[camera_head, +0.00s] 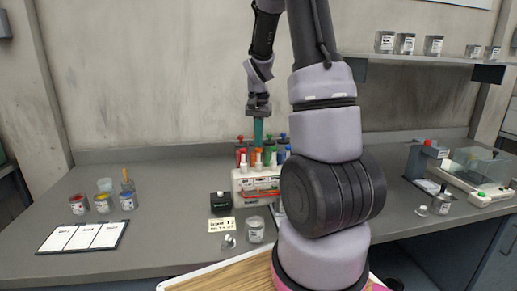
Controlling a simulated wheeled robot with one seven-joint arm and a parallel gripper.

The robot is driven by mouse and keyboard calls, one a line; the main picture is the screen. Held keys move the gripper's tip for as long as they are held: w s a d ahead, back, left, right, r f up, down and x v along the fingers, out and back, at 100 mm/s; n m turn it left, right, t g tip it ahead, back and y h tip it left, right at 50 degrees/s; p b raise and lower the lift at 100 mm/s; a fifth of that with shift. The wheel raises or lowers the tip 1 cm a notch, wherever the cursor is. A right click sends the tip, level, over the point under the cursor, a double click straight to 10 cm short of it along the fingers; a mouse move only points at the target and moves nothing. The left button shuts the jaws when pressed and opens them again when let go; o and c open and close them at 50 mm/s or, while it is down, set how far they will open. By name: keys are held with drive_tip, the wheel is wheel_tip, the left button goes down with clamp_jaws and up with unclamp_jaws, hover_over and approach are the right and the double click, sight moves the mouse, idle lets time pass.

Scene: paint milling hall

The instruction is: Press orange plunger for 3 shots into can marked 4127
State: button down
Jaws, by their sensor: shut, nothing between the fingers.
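A white dispenser (254,184) stands on the grey bench, with several coloured plungers along its top. The orange plunger (259,154) is near the middle of the row, between red and green ones. My gripper (258,144) is shut and empty, pointing straight down above the orange plunger. Its teal fingers end close over that plunger; I cannot tell whether they touch it. A small metal can (256,232) stands on the bench in front of the dispenser. Its label is too small to read, so I cannot tell whether it is 4127. My arm hides the dispenser's right side.
Several paint cans (103,203) and a white chart (84,236) are at the left. A balance (483,185) stands at the right, below a shelf (420,61) of cans.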

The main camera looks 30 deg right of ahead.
drive_tip(key=shift+f, duration=1.25)
drive_tip(key=shift+r, duration=1.8)
drive_tip(key=shift+f, duration=0.1)
drive_tip(key=shift+f, duration=1.7)
drive_tip(key=shift+r, duration=1.8)
